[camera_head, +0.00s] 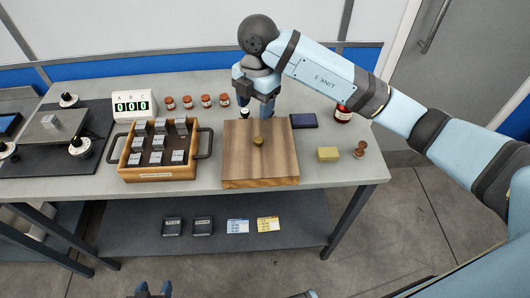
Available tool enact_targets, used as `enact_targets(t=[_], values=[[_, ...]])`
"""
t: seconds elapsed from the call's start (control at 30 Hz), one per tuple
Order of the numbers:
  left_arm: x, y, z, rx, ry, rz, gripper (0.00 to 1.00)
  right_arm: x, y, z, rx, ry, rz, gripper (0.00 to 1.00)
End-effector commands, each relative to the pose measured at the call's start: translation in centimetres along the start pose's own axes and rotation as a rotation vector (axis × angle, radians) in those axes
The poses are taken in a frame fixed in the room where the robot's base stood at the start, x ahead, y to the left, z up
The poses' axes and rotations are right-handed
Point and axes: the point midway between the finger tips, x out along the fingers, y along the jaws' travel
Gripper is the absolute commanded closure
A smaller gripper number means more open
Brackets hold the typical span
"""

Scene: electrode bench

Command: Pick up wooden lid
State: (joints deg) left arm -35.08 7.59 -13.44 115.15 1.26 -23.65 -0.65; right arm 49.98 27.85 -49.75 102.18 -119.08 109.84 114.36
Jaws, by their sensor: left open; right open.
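The wooden lid (240,165) is a flat brown square with a small brass knob (258,141) at its middle. It lies on the right half of the bench; what is under it is hidden. My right gripper (256,108) points down at the lid's far edge, beyond the knob. It is open with nothing seen between its fingers, and whether it touches the lid is unclear. My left gripper (153,290) shows only its fingertips at the bottom edge of the picture, open, well below and in front of the bench.
A wooden tray (157,174) with two handles and grey blocks stands left of the lid. A counter display (134,104) and several small jars (206,100) stand behind. A dark flat pad (303,121), a red-brown bottle (343,114), a yellow block (328,154) and a wooden stamp (360,149) lie right.

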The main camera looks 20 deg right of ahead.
Motion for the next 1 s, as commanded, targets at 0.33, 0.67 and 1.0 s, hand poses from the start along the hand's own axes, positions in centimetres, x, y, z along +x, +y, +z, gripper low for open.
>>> enact_targets(t=[0.33, 0.67, 1.0], values=[[0.0, 0.0, -0.2, 0.000, 0.005, 0.000, 0.46, 3.5, -0.2, 1.6, 0.057, -0.074, -0.019, 0.42], [-0.1, 0.0, -0.3, 0.002, 0.008, -0.001, 0.46, 7.7, -0.2, 1.9, 0.053, -0.073, -0.014, 0.42], [-0.4, -0.1, -0.8, 0.007, 0.013, -0.002, 0.46, 11.3, -0.3, 1.4, 0.054, -0.070, -0.018, 0.42]])
